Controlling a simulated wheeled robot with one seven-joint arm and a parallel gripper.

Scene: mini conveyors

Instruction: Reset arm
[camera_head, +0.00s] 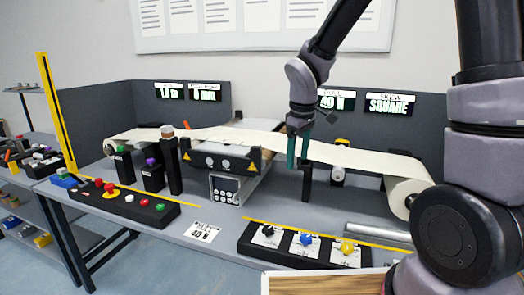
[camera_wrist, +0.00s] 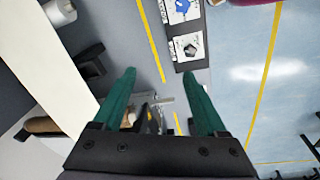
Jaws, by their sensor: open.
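My gripper (camera_head: 298,152) hangs from my arm in front of the paper web at the middle of the bench in the head view. Its two green fingers point down, stand apart and hold nothing. In the wrist view the open fingers (camera_wrist: 160,95) have the grey bench top and part of the control panel between and beyond them. The cream paper web (camera_head: 345,155) runs across the bench behind the fingers to a roll (camera_head: 405,196) on the right. I cannot tell whether the fingers touch the web.
A knob panel (camera_head: 305,244) with black, blue and yellow knobs lies at the bench front. A button panel (camera_head: 122,203) lies to its left. A yellow post (camera_head: 56,115) stands left. Small displays (camera_head: 388,103) line the back.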

